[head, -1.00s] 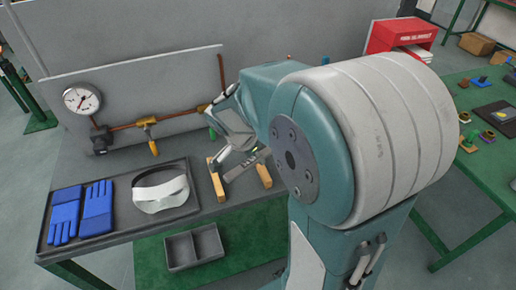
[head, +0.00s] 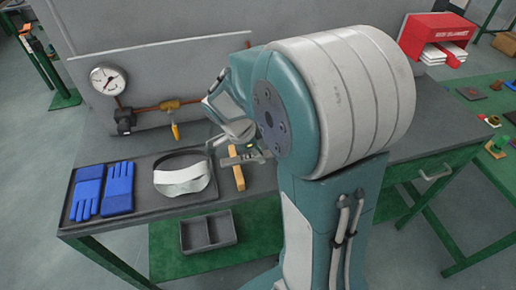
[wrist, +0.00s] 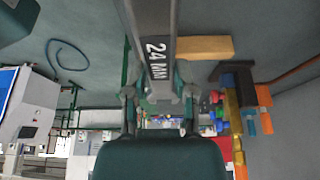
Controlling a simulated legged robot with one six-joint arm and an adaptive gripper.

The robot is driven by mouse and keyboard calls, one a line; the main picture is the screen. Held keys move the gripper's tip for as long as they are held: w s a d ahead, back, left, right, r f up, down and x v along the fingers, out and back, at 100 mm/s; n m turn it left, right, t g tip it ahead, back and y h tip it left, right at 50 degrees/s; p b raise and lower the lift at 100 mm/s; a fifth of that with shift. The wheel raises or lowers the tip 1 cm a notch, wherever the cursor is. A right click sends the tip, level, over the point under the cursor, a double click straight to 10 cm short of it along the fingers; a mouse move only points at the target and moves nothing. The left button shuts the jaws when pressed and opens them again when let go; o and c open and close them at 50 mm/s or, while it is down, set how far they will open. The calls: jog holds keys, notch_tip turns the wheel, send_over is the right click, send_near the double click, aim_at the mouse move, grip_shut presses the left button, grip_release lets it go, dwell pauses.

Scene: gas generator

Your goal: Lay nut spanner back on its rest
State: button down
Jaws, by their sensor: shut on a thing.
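The nut spanner (wrist: 160,50) is a grey steel bar marked "24 MM" and runs up the middle of the wrist view. My gripper (wrist: 160,97) is shut on it; the fingers show on both sides of the bar. In the head view my gripper (head: 247,153) is partly hidden by my arm. A wooden block of the rest (head: 239,178) stands on the bench just below it. A wooden block (wrist: 203,47) also shows right of the spanner in the wrist view. I cannot tell whether the spanner touches the rest.
A tray (head: 150,210) with blue gloves (head: 118,187) and a pale visor (head: 184,180) lies left of the rest. A gauge (head: 108,78) and yellow-handled valve (head: 174,129) are on the pipe behind. A divided bin (head: 208,233) sits below the bench's front.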

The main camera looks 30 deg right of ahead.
jog(key=shift+f, duration=2.5)
jog(key=shift+c, duration=1.8)
grip_release()
jog(key=v, duration=1.2)
